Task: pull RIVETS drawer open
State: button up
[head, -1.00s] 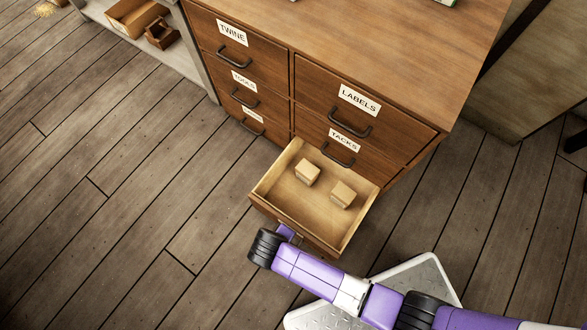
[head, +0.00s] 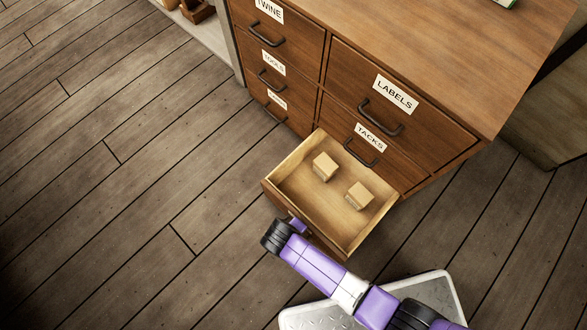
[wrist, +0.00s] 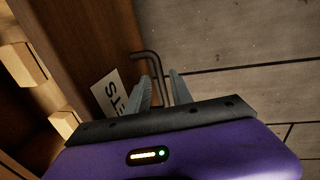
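The RIVETS drawer (head: 280,200) is the bottom right drawer of the wooden cabinet. It stands pulled well out, with two small light wood blocks inside. The dark bar handle (wrist: 150,60) is on the drawer front beside the label. My gripper (wrist: 161,75) is at this handle, its two fingers apart with the bar between them and a gap showing. In the head view my arm hides the fingers and handle.
Above are the closed TACKS (head: 370,140) and LABELS (head: 395,92) drawers, with a closed column of drawers to their left, TWINE (head: 269,10) on top. The plank floor (head: 130,220) in front and to the left is clear.

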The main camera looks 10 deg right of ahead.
grip_shut()
dwell(1.2)
